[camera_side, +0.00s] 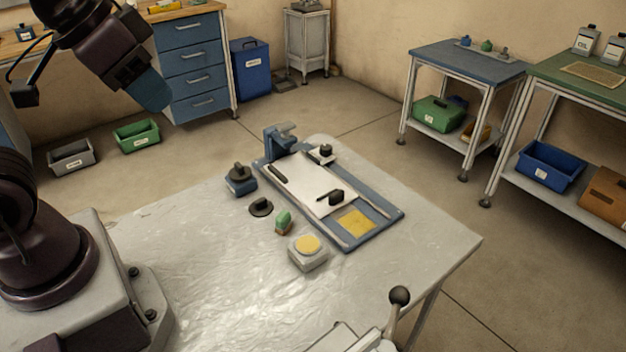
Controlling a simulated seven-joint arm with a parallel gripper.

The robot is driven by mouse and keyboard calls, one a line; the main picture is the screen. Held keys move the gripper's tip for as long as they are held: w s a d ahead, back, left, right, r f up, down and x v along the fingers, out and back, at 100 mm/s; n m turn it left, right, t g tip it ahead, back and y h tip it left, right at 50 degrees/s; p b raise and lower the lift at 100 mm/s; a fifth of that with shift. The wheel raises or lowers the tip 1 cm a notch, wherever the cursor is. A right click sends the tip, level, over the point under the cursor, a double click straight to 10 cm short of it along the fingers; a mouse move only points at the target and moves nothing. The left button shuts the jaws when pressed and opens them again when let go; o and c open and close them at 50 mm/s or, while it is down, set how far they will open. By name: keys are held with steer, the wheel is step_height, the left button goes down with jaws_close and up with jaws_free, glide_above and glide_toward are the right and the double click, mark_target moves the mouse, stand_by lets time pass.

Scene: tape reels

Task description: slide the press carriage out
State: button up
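The press (284,139) has a blue head at the far left end of a long blue base with rails (392,212). A flat white carriage plate (306,187) lies between the rails, its far end near the head. A black knob (336,197) stands on its near end. A yellow square (357,222) shows on the base just beyond that end. My gripper (152,92) hangs at the upper left, high and well apart from the press. Its blue-grey end points down; I cannot make out separate fingers or whether they are open.
Left of the press stand a blue block with a black knob (240,180), a black disc (261,208), a green-and-brown block (283,222) and a white box with a yellow top (308,253). A ball-topped lever (399,296) rises at the front. The table's (215,270) left part is clear.

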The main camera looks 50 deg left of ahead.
step_height(320, 180, down, 2)
steer(key=w+g, duration=0.1)
steer(key=g, duration=0.5)
glide_above(337, 193)
step_height(337, 193, down, 18)
step_height(337, 193, down, 13)
steer(key=shift+r, duration=0.15)
steer(key=shift+c, duration=0.4)
jaws_close()
